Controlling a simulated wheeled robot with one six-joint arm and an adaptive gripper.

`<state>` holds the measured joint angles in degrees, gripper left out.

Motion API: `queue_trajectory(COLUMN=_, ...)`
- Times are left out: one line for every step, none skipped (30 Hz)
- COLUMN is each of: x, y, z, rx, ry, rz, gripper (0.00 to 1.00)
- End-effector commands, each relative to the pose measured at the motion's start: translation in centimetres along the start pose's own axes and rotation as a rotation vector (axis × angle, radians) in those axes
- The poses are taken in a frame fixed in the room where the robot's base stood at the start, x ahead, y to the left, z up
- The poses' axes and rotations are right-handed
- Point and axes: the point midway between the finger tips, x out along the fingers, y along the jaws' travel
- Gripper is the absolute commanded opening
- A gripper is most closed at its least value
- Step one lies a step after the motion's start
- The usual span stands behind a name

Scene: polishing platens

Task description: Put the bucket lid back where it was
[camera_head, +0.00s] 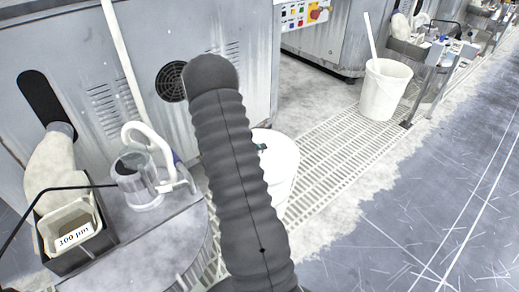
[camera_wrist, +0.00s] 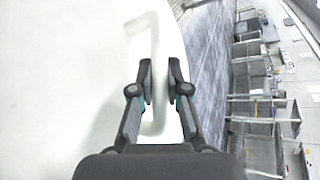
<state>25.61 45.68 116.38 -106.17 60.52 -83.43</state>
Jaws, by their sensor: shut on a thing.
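My gripper (camera_wrist: 160,72) is shut on the white handle of the bucket lid in the wrist view. The handle (camera_wrist: 157,122) passes between the two fingers. The white lid (camera_wrist: 65,75) fills the left of that view, its curved edge on the right. In the head view, a white round-topped shape (camera_head: 281,160) stands partly behind my dark arm; I cannot tell whether the lid rests on a bucket there or is held just above it. My gripper is mostly hidden there.
A white open bucket (camera_head: 384,92) with a stick in it stands further back on the grating (camera_head: 330,137). A grey machine cabinet (camera_head: 190,40) is behind. A grey round bench (camera_head: 150,240) with a jug-like fixture (camera_head: 137,180) and a labelled bin (camera_head: 75,235) is at left. The right floor is clear.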

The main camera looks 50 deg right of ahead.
Motion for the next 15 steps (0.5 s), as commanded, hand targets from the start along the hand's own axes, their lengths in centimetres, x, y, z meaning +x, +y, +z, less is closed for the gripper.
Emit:
queue_trajectory(x=0.04, y=0.07, z=-0.02, rx=0.0, ry=0.0, rz=-0.001, gripper=0.0)
queue_trajectory(x=0.07, y=0.11, z=-0.04, rx=0.0, ry=0.0, rz=-0.001, gripper=0.0)
queue_trajectory(x=0.09, y=0.18, z=-0.07, rx=0.0, ry=0.0, rz=-0.001, gripper=0.0)
queue_trajectory(x=0.12, y=0.22, z=-0.09, rx=0.0, ry=0.0, rz=-0.001, gripper=0.0)
queue_trajectory(x=0.14, y=0.27, z=-0.11, rx=0.0, ry=0.0, rz=-0.001, gripper=0.0)
queue_trajectory(x=0.16, y=0.32, z=-0.14, rx=0.0, ry=0.0, rz=-0.001, gripper=0.0)
queue_trajectory(x=0.19, y=0.37, z=-0.16, rx=0.0, ry=0.0, rz=-0.001, gripper=0.0)
queue_trajectory(x=0.21, y=0.41, z=-0.18, rx=0.0, ry=0.0, rz=-0.001, gripper=0.0)
queue_trajectory(x=0.23, y=0.47, z=-0.2, rx=0.0, ry=0.0, rz=-0.001, gripper=0.0)
queue_trajectory(x=0.25, y=0.51, z=-0.22, rx=0.0, ry=0.0, rz=-0.001, gripper=0.0)
queue_trajectory(x=0.27, y=0.55, z=-0.24, rx=0.0, ry=0.0, rz=-0.001, gripper=0.0)
queue_trajectory(x=0.3, y=0.61, z=-0.27, rx=0.0, ry=0.0, rz=-0.001, gripper=0.0)
queue_trajectory(x=0.32, y=0.65, z=-0.29, rx=0.0, ry=0.0, rz=-0.001, gripper=0.0)
queue_trajectory(x=0.34, y=0.69, z=-0.31, rx=0.0, ry=0.0, rz=-0.001, gripper=0.0)
queue_trajectory(x=0.37, y=0.75, z=-0.34, rx=0.0, ry=0.0, rz=-0.001, gripper=0.0)
